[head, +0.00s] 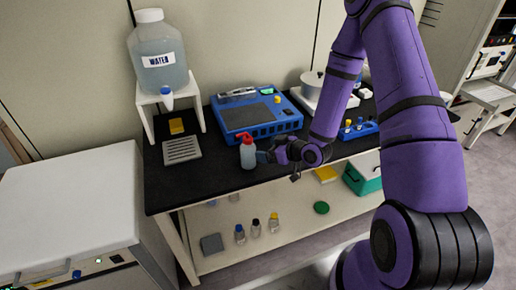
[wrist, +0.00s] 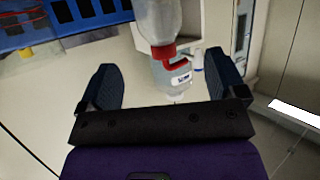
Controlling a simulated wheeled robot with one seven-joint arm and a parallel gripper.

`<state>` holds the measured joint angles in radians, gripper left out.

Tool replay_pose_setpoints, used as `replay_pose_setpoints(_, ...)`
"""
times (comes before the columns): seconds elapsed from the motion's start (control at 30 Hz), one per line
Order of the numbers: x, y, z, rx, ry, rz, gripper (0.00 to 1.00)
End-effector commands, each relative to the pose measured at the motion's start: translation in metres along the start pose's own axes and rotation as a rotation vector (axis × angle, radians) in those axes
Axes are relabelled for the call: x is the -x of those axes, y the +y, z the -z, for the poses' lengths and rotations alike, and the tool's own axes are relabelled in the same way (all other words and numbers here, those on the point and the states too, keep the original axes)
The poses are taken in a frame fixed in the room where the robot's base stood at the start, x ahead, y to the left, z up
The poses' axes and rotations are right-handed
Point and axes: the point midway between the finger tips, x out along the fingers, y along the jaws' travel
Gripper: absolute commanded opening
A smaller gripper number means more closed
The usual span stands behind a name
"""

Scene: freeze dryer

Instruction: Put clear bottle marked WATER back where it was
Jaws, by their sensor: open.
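A small clear bottle with a red cap (head: 247,155) stands upright on the black bench near its front edge. Any marking on it is unreadable. My gripper (head: 264,156) is open, low over the bench, just right of this bottle. In the wrist view the picture is upside down, and the red-capped bottle (wrist: 159,18) shows beyond the gap between my open fingers (wrist: 160,62). I see no contact. A large clear container labelled WATER (head: 158,55) stands on a white stand (head: 148,103) at the back left; it also shows behind the small bottle in the wrist view (wrist: 172,80).
A blue device (head: 262,128) stands behind the bottle. A blue vial rack (head: 358,130) is to the right. Several bottles stand on the lower shelf (head: 295,240).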

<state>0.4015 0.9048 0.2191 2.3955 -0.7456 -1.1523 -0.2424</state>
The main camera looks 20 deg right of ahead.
Motion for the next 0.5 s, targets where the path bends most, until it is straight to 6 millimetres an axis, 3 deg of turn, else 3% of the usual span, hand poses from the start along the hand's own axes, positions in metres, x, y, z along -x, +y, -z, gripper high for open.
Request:
replay_pose_setpoints(0.2, 0.020, 0.000, 0.000, 0.000, 0.001, -0.001, 0.90)
replay_pose_setpoints(0.37, 0.023, 0.000, 0.001, 0.003, -0.002, -0.001, 0.90)
replay_pose_setpoints(0.5, 0.026, 0.006, 0.013, 0.033, -0.045, -0.016, 0.90)
